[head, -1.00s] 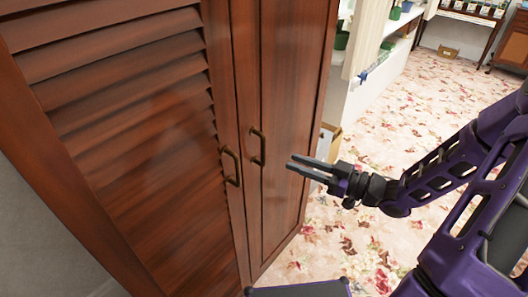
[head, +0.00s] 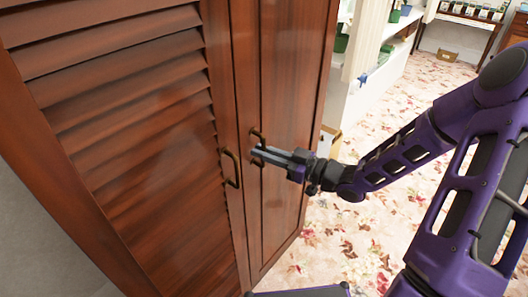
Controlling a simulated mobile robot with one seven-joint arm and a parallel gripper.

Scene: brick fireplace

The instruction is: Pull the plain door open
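The plain door (head: 290,95) is the right-hand, smooth-panelled door of a reddish-brown wooden cabinet, and it looks closed. Its small bronze handle (head: 255,133) is on its left side, with the lower part largely covered by my fingers. My gripper (head: 259,152) is at this handle, reaching in from the right with its fingertips at the handle's middle. The fingers lie close together in this view. I cannot tell whether they are around the handle or only touching it, or whether they are closed.
The louvred door (head: 130,120) with its own bronze handle (head: 231,168) is just left of the plain door. Flowered carpet (head: 360,240) lies open to the right of the cabinet. A white shelf unit (head: 375,85) stands behind it, and a dark table (head: 470,22) is farther back.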

